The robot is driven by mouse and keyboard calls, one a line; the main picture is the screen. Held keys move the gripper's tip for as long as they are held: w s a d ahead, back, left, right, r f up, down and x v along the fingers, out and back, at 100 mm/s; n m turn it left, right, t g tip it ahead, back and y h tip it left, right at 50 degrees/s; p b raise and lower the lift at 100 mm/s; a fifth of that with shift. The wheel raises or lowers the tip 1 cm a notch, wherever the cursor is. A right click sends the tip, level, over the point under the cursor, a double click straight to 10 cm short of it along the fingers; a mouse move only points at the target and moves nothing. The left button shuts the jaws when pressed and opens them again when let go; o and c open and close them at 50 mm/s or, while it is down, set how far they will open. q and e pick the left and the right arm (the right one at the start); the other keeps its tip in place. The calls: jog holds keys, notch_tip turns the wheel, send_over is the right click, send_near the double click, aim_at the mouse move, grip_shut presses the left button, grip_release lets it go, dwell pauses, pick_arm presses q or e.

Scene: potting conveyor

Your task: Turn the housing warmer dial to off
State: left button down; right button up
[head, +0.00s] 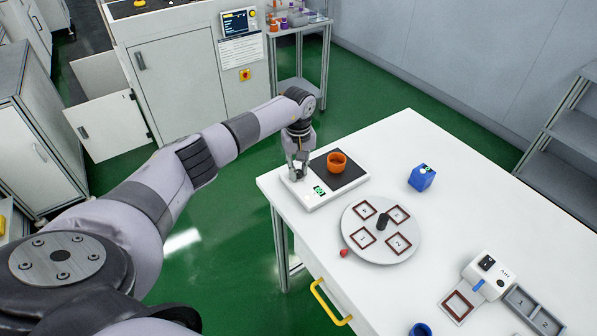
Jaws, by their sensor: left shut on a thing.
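The housing warmer (323,200) is a flat white unit with a dark plate (350,172) and a small green-lit display (319,190), whose digits are too small to read. It sits at the table's far left corner. An orange round housing (337,162) stands on the plate. My left gripper (299,173) points down at the warmer's left end, shut on what appears to be its dial. The fingers hide the dial, so its setting cannot be told. My right gripper is not in view.
On the white table (440,160) are a round turntable (380,255) with several framed squares, a blue box (422,178), a small red object (344,253) and a white device (490,275) at right. A yellow drawer handle (328,303) sticks out in front.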

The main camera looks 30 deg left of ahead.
pick_arm(q)
jog(key=n+b, duration=0.1)
jog(key=n, duration=0.1)
jog(key=shift+f+n+b, duration=0.1)
jog(key=shift+n+b, duration=0.3)
jog(key=n+b, duration=0.1)
jog(key=n, duration=0.3)
jog(key=shift+b, duration=0.3)
jog(key=n, duration=0.4)
jog(key=shift+b, duration=0.4)
jog(key=n, duration=0.4)
jog(key=shift+n, duration=0.3)
jog(key=n, duration=0.4)
jog(key=shift+n, duration=0.3)
jog(key=n, duration=0.4)
jog(key=shift+r+n+p, duration=0.2)
jog(key=shift+n+p, duration=0.1)
jog(key=n+p, duration=0.1)
jog(key=n, duration=0.3)
jog(key=shift+n+p, duration=0.6)
jog(key=shift+n, duration=2.2)
